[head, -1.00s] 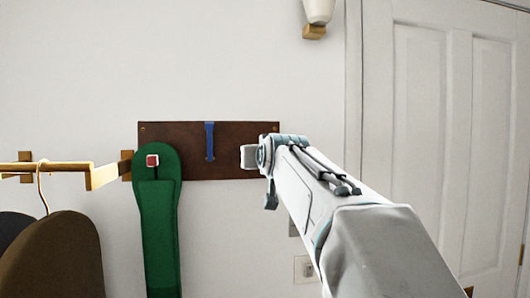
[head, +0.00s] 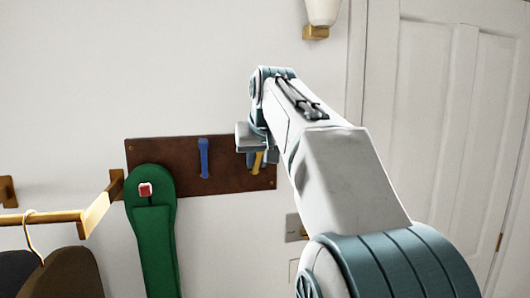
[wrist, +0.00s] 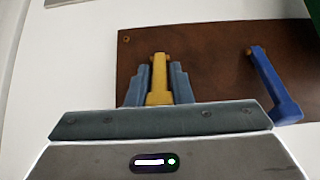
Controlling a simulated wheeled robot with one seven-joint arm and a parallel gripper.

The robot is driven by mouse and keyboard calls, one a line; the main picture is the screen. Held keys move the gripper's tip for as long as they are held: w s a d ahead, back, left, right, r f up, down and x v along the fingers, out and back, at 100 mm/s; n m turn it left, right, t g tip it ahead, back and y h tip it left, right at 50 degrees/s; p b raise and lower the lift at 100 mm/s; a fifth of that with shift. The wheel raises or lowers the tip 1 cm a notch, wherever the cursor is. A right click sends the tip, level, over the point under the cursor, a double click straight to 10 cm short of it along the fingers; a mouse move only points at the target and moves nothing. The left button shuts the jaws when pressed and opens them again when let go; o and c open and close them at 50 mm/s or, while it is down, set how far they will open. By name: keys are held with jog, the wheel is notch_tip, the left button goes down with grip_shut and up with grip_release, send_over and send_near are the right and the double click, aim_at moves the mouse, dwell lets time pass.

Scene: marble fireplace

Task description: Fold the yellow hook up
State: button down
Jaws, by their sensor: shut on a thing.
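The yellow hook (head: 257,162) is on the right part of the brown wooden board (head: 228,178). In the wrist view the yellow hook (wrist: 159,82) stands between the two grey fingers of my gripper (wrist: 159,70), which is shut on it. One end of the hook is at the board, and the other runs back toward my gripper's palm. In the head view my gripper (head: 256,142) is at the board's upper right and covers part of the hook. The hook's exact angle is hard to tell.
A blue hook (head: 204,158) is on the board's middle and also shows in the wrist view (wrist: 275,88). A green strap-like item (head: 152,225) hangs at the board's left. A rail (head: 60,216) with hangers is further left, a wall lamp (head: 318,20) above and a door (head: 440,120) right.

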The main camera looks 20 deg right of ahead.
jog(key=shift+w+r+g, duration=0.2)
jog(key=shift+w+g, duration=0.25)
jog(key=shift+g, duration=0.55)
jog(key=shift+w+g, duration=0.1)
jog(key=shift+g, duration=0.2)
jog(key=c, duration=1.3)
grip_release()
jog(key=shift+r, duration=0.2)
jog(key=shift+v, duration=3.6)
jog(key=shift+d, duration=0.15)
